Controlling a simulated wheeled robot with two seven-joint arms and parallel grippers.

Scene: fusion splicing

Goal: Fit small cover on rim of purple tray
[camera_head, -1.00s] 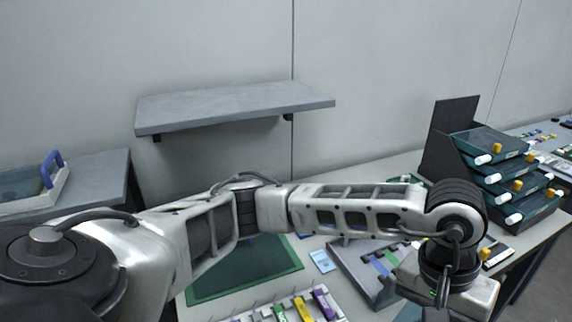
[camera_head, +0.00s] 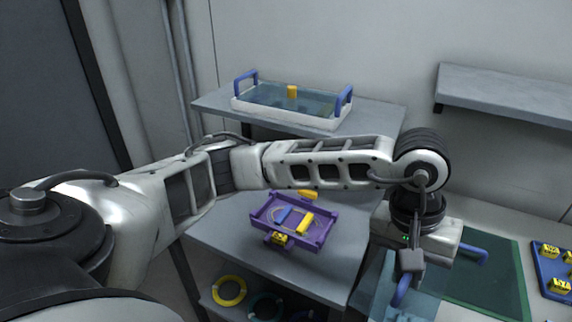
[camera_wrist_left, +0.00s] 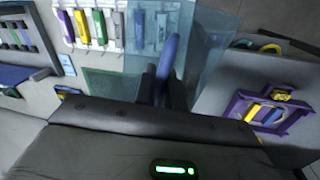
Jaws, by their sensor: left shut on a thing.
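The purple tray (camera_head: 262,222) sits on a grey surface in the middle of the head view, with blue and yellow pieces in it and yellow clips at its edges. It also shows at the right of the left wrist view (camera_wrist_left: 234,106). My left gripper (camera_wrist_left: 165,88) is shut on the blue handle (camera_wrist_left: 168,52) of the small cover, a see-through teal sheet (camera_wrist_left: 215,50). In the head view the cover (camera_head: 372,285) hangs below my left wrist, to the right of the tray and apart from it. The fingertips are hard to make out there. My right gripper is out of view.
A white tray with a clear cover and blue handles (camera_head: 290,115) stands on the grey surface behind. An empty grey shelf (camera_head: 505,92) is on the wall. A green mat (camera_head: 490,285) and a blue tray (camera_head: 545,268) lie at the right. Colored rings (camera_head: 229,291) are below.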

